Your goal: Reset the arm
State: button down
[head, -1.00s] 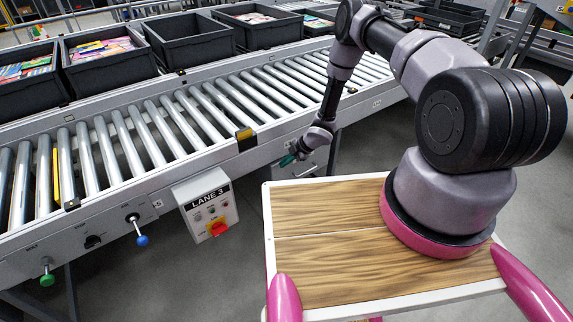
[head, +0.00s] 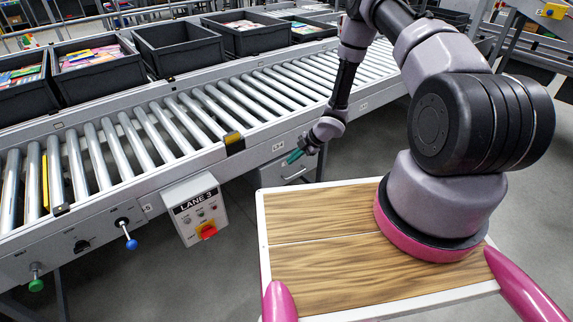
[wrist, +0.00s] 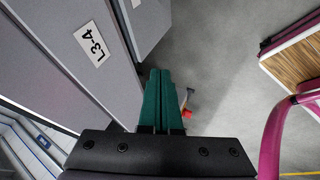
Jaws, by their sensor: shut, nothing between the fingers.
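My gripper (head: 294,156) has green fingers and is beside the conveyor's side panel, just past the far edge of my wooden deck in the head view. In the wrist view the green fingers (wrist: 158,98) lie together with nothing between them, pointing down over the grey floor. My arm reaches from its base on the deck up and over toward the conveyor, with the forearm hanging down to the gripper. The fingertips appear clear of the conveyor side.
A label L3-4 (wrist: 92,43) marks the panel near my gripper. A small red-headed object (wrist: 187,114) shows near the fingers.

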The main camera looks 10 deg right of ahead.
jog(key=w+d+r+m+t+h, duration=0.1)
jog(key=w+d+r+m+h, duration=0.2)
jog(key=r, duration=0.7)
jog(key=w+d+r+m+t+h, duration=0.15)
jog(key=w+d+r, duration=0.35)
jog(key=r, duration=0.5)
jog(key=s+d+r+m+t+h, duration=0.1)
jog(key=d+r+m, duration=0.25)
jog(key=r, duration=0.55)
jog(key=s+d+r+m+t+h, duration=0.15)
jog(key=r+m, duration=0.25)
jog(key=r, duration=0.6)
jog(key=s+d+r+m+h, duration=0.1)
jog(key=s+d+r+m, duration=0.2)
jog(key=s+r+m, duration=0.8)
jog(key=s+a+r+m+y, duration=0.1)
jog(key=s+r, duration=0.4)
jog(key=s, duration=0.6)
jog(key=s+a+r+m+y, duration=0.2)
jog(key=s+r, duration=0.4)
jog(key=s, duration=0.5)
jog(key=shift+s+a+r+m+g, duration=0.3)
jog(key=shift+a+m, duration=0.2)
jog(key=shift+a, duration=0.75)
jog(key=shift+w, duration=0.1)
